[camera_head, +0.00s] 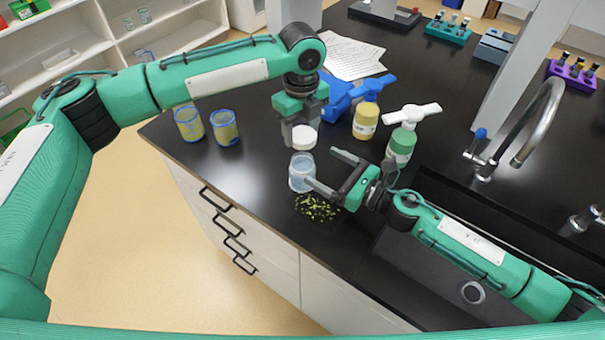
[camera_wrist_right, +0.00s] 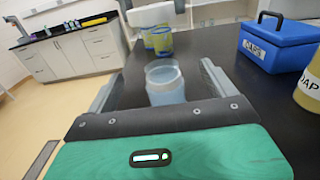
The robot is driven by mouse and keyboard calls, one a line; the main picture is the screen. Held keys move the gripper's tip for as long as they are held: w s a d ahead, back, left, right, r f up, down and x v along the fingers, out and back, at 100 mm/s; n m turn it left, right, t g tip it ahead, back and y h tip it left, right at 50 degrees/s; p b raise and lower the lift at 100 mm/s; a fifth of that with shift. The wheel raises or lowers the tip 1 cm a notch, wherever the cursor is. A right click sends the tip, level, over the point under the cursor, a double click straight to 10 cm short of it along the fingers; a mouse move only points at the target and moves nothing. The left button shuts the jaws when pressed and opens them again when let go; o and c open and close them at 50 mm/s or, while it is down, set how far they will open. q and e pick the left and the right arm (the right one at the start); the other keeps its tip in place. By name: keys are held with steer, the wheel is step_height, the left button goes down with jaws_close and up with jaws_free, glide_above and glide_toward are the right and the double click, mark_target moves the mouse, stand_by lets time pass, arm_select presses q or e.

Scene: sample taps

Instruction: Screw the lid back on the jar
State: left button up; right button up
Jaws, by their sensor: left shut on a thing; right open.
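The clear, pale blue jar (camera_head: 301,173) stands upright on the black bench, its mouth open at the top. The white lid (camera_head: 304,138) is held just above the jar's mouth by my left gripper (camera_head: 301,124), which is shut on it. The lid appears apart from the jar. My right gripper (camera_head: 322,167) is open, low over the bench, with its fingers pointing at the jar. In the right wrist view the jar (camera_wrist_right: 165,88) shows between the two spread fingers, not gripped. The lid (camera_wrist_right: 152,14) shows partly at the top of that view.
Two blue-rimmed cups (camera_head: 225,127) stand left of the jar. A speckled patch (camera_head: 317,207) lies in front of it. A blue box (camera_wrist_right: 280,42), a yellow bottle (camera_head: 366,121) and a green bottle (camera_head: 401,145) stand behind. The sink faucet (camera_head: 540,120) is at right.

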steer(key=f, duration=0.6)
steer(key=shift+w+a+f, duration=0.1)
steer(key=shift+w+a, duration=0.05)
steer(key=shift+a, duration=0.1)
steer(key=x, duration=0.5)
steer(key=shift+w+a, duration=0.15)
steer(key=shift+a, duration=0.05)
steer(key=shift+w+a, duration=0.4)
steer(key=shift+a, duration=0.2)
steer(key=c, duration=1.5)
arm_select(q)
glide_above(302, 159)
steer(key=shift+a+f, duration=0.1)
steer(key=shift+f, duration=2.35)
arm_select(e)
steer(key=shift+o, duration=0.2)
arm_select(q)
steer(key=shift+f, duration=0.1)
steer(key=shift+f, duration=0.8)
steer(key=shift+f, duration=0.55)
